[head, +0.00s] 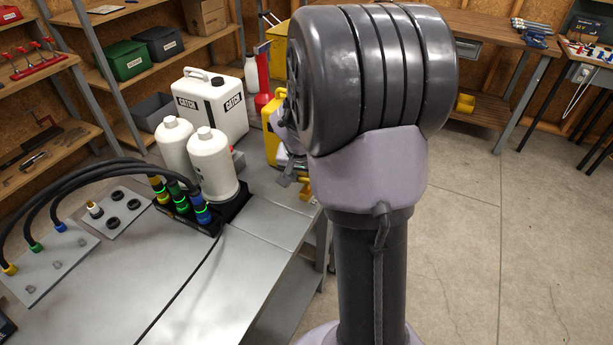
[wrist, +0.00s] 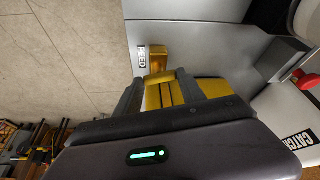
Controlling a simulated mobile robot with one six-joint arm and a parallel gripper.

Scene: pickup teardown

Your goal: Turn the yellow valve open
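The yellow valve (wrist: 158,53) shows in the wrist view, on a grey panel beside a label reading FEED. My gripper (wrist: 160,83) is right at it, with its two dark fingers standing apart and yellow parts between them. I cannot tell whether the fingers press on the yellow or only stand around it. The fingers and palm hide part of the yellow. In the head view my arm covers most of this spot, and the valve cannot be made out clearly.
A yellow container (head: 272,130) stands partly behind my arm. Shelves line the back left. The concrete floor (head: 480,240) at right is clear.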

